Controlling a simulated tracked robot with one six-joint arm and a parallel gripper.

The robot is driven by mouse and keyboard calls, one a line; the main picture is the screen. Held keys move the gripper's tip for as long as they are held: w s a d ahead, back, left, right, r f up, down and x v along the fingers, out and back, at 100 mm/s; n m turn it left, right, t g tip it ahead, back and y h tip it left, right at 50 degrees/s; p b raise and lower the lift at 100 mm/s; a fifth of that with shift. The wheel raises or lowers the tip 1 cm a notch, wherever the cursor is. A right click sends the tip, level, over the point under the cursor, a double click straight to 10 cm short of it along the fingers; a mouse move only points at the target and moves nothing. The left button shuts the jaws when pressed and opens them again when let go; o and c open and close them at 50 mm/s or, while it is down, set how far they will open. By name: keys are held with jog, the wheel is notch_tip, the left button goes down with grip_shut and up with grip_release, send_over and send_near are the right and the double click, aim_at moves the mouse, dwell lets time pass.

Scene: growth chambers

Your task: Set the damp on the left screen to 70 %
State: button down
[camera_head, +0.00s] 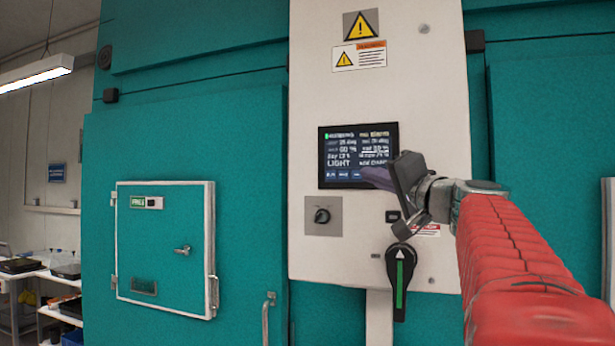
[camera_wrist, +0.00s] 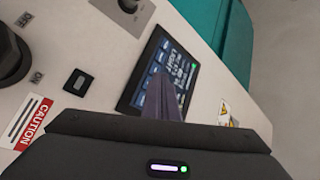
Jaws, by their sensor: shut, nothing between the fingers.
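A dark touch screen (camera_head: 345,150) with white text sits on the white control panel between teal doors. Lines reading about 60 % and LIGHT can be made out; other text is too small or blurred. My gripper (camera_head: 368,176) is shut and empty, its tips in front of the screen's lower right part. In the wrist view the screen (camera_wrist: 158,75) appears tilted, with a green dot near its top corner. My gripper (camera_wrist: 172,92) covers part of its lower area there. I cannot tell whether the tips touch the glass.
Below the screen are a black knob (camera_head: 322,216) and a large black rotary handle with a green stripe (camera_head: 400,280). A small black switch (camera_wrist: 77,82) and a red caution label (camera_wrist: 28,122) lie near the screen. A small teal hatch (camera_head: 165,248) is at left.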

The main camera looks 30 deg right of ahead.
dwell(0.4)
jog(key=shift+w+d, duration=0.25)
jog(key=shift+d, duration=0.1)
jog(key=shift+w+d, duration=0.2)
jog(key=shift+d, duration=0.05)
dwell(0.9)
jog(key=shift+s+a, duration=0.45)
jog(key=shift+a, duration=0.15)
dwell(0.4)
jog(key=s+a, duration=0.1)
jog(key=a, duration=0.1)
jog(key=s+a, duration=0.2)
dwell(0.5)
dwell(0.4)
